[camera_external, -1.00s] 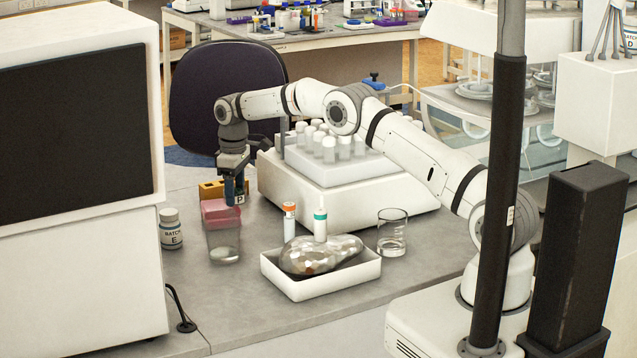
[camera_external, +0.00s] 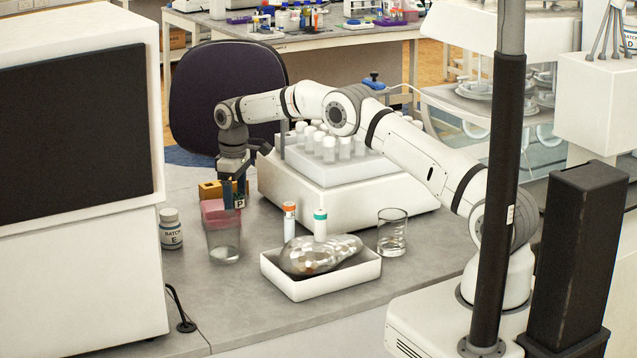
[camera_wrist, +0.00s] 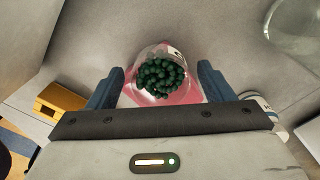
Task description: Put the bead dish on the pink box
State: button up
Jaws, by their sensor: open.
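The bead dish (camera_wrist: 163,78) is a small clear dish full of dark green beads, with a white label on its side. In the wrist view it sits between my two fingers, over the pink top of the pink box (camera_wrist: 187,94), and appears to rest on it. In the external view the pink box (camera_external: 212,208) stands behind a clear beaker; the dish's P label (camera_external: 239,203) shows at its right end, the rest hidden by my fingers. My gripper (camera_external: 234,190) points down there. In the wrist view my gripper (camera_wrist: 162,82) is open, with gaps beside the dish.
The beaker (camera_external: 223,246) stands close in front of the pink box. A Batch E jar (camera_external: 171,230) is to its left and a yellow-brown block (camera_external: 210,189) behind. A white tray (camera_external: 320,288) and a white machine with capped vials (camera_external: 335,195) stand to the right.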

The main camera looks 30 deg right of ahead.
aim_at(235, 193)
notch_tip(235, 193, up, 12)
jog(key=f+b, duration=0.1)
jog(key=s+d+r+m+t, duration=0.1)
jog(key=s+d+r, duration=0.3)
jog(key=r, duration=0.3)
jog(key=s+d+r+m, duration=0.1)
jog(key=s+d+r, duration=0.25)
jog(key=r, duration=0.25)
jog(key=s+d+r+m+t, duration=0.1)
jog(key=s+d+r, duration=0.25)
jog(key=s, duration=0.25)
jog(key=s+d+r+m, duration=0.2)
jog(key=s+d, duration=0.2)
jog(key=s, duration=0.2)
jog(key=s+d+f+m, duration=0.1)
jog(key=s+d+f, duration=0.1)
jog(key=s, duration=0.7)
jog(key=s+d+f+m+t, duration=0.1)
jog(key=s+d+f, duration=0.2)
jog(key=s, duration=0.6)
jog(key=s+d+f+m, duration=0.1)
jog(key=s+d+f, duration=0.2)
jog(key=s, duration=0.6)
jog(key=shift+s+f+m+t, duration=0.25)
jog(key=shift+s+m+t, duration=0.05)
jog(key=shift+m+t, duration=0.1)
